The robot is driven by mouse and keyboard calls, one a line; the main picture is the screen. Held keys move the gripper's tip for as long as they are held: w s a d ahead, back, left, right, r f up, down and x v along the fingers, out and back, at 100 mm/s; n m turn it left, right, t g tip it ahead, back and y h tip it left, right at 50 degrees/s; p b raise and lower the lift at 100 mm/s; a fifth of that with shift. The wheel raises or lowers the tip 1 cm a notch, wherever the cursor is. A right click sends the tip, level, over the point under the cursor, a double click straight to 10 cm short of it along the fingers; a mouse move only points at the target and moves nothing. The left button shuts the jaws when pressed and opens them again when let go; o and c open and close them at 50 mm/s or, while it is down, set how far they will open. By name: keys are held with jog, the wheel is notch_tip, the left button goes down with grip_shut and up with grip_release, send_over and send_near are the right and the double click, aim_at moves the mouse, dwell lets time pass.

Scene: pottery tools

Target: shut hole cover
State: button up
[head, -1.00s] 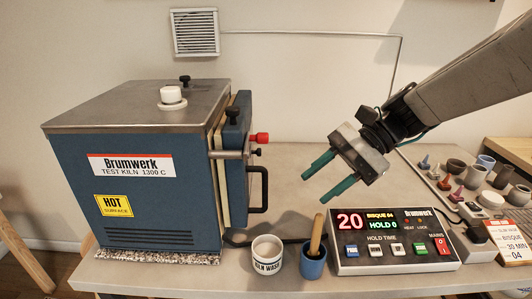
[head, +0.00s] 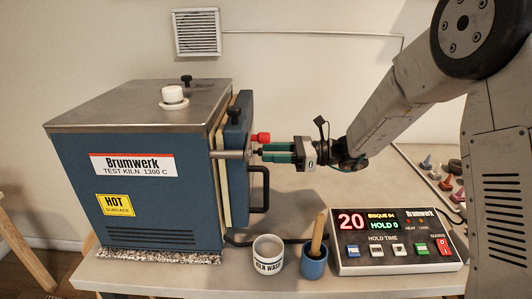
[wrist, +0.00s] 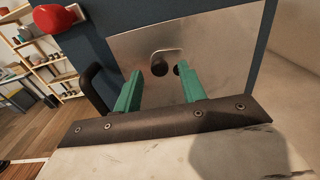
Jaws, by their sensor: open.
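The blue kiln door (head: 236,160) carries a steel plate, which fills the middle of the wrist view (wrist: 118,45). On the plate is a small metal hole cover (wrist: 168,53) with a dark round knob (wrist: 159,69). A dark spot, apparently the hole, shows just right of the knob, partly hidden by my right finger. My gripper (head: 266,152) is open, its green fingers pointing at the door's front. In the wrist view the fingertips (wrist: 159,72) stand either side of the knob; I cannot tell whether they touch anything.
A red knob (head: 263,137) sits just above the fingers and a black door handle (head: 265,190) below. A kiln wash cup (head: 268,268), a blue pot with a wooden tool (head: 314,262) and the controller (head: 392,240) stand on the table below.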

jog(key=shift+a, duration=1)
grip_shut()
jog(key=shift+w+f+n, duration=0.4)
jog(key=shift+w+n, duration=0.1)
jog(key=shift+n, duration=2.3)
jog(key=shift+w+f+n, duration=0.4)
jog(key=shift+w+n, duration=0.05)
jog(key=shift+n, duration=2.35)
jog(key=shift+w+f+n, duration=0.4)
jog(key=shift+w+n, duration=0.1)
jog(key=shift+n, duration=2.3)
